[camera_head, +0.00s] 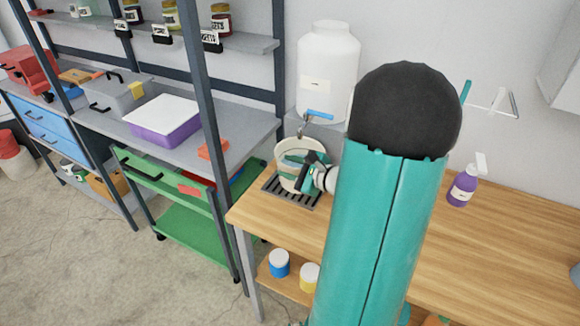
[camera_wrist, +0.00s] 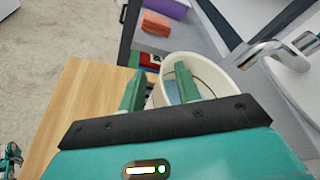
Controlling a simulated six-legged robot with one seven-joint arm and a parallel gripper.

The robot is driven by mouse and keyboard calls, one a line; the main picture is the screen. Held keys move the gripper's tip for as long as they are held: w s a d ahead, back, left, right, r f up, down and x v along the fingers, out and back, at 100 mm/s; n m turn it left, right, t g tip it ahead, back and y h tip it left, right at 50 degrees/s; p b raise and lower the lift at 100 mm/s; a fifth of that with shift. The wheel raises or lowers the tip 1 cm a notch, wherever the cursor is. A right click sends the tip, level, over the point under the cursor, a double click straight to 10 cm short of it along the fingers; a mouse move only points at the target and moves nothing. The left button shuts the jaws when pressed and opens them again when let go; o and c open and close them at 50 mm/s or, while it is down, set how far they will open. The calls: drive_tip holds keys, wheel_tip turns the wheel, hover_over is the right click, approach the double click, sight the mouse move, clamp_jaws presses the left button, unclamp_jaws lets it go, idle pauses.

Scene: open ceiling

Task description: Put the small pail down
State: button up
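The small cream pail (camera_head: 312,148) is upright at the dark slotted grate (camera_head: 312,202) on the wooden bench, below the tap of a large white jug. Its base seems to be on the grate, though my gripper partly covers it. In the wrist view the pail (camera_wrist: 213,66) is open at the top, with something blue-grey inside. My gripper (camera_wrist: 160,75) has its two green fingers apart. The right finger overlaps the pail's opening and the left one is outside, with the near rim between them. Contact with the rim cannot be told. The gripper also shows in the head view (camera_head: 296,172).
The large white jug (camera_head: 328,65) with its metal tap (camera_wrist: 262,53) stands close behind the pail. The wooden bench (camera_head: 490,240) is mostly clear to the right, with a purple bottle (camera_head: 461,188). A metal shelf rack (camera_head: 245,125) stands to the left.

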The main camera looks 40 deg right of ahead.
drive_tip(key=shift+r, duration=0.1)
drive_tip(key=v, duration=1.2)
drive_tip(key=w+a+r+n+g+y, duration=0.1)
drive_tip(key=w+a+n+g+y, duration=0.2)
drive_tip(key=a+n, duration=0.5)
drive_tip(key=a+r+n+g+y, duration=0.2)
drive_tip(key=a+n+g, duration=0.25)
drive_tip(key=a, duration=0.75)
drive_tip(key=s+a+r+n+g+h, duration=0.1)
drive_tip(key=s+a+r+n+h, duration=0.1)
drive_tip(key=a+n, duration=0.3)
drive_tip(key=s+a+r+n+h, duration=0.3)
drive_tip(key=a+n+h, duration=0.2)
drive_tip(key=n, duration=0.4)
drive_tip(key=shift+a+r+g, duration=0.35)
drive_tip(key=shift+a, duration=0.25)
drive_tip(key=shift+s+n, duration=0.1)
drive_tip(key=shift+n, duration=0.15)
